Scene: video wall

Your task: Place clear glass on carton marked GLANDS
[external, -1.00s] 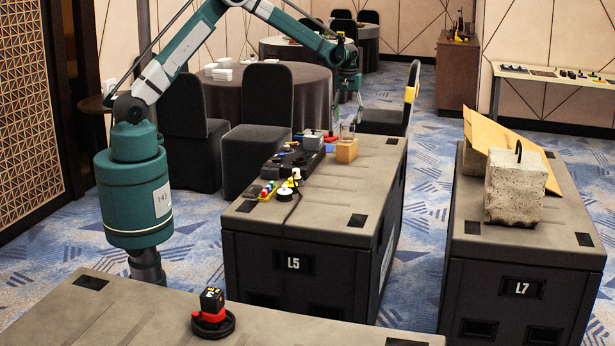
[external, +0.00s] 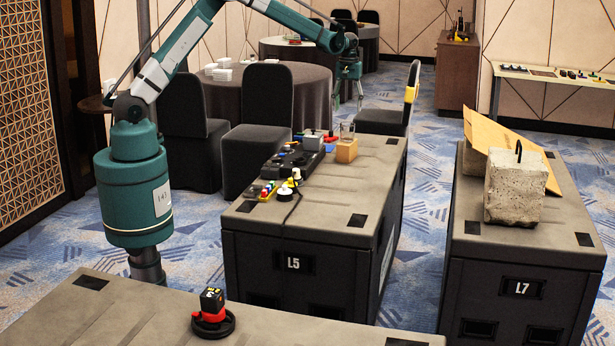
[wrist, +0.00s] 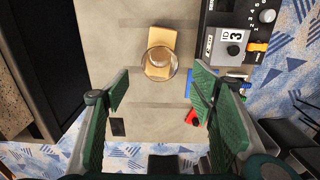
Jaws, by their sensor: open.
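The clear glass (external: 347,131) stands upright on a small tan carton (external: 346,151) near the far end of the case marked L5. No lettering on the carton can be read. In the wrist view the glass (wrist: 160,62) is seen from above, with the carton (wrist: 176,39) under it. My gripper (external: 348,104) is open and empty, above the glass and apart from it. In the wrist view its two green fingers (wrist: 160,85) are spread wide, with nothing between their tips.
A dark control panel (external: 290,160) and several small coloured items lie beside the carton on case L5 (external: 325,205). A concrete block (external: 515,187) and a leaning tan board (external: 490,135) stand on case L7. A chair (external: 385,120) stands behind L5.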

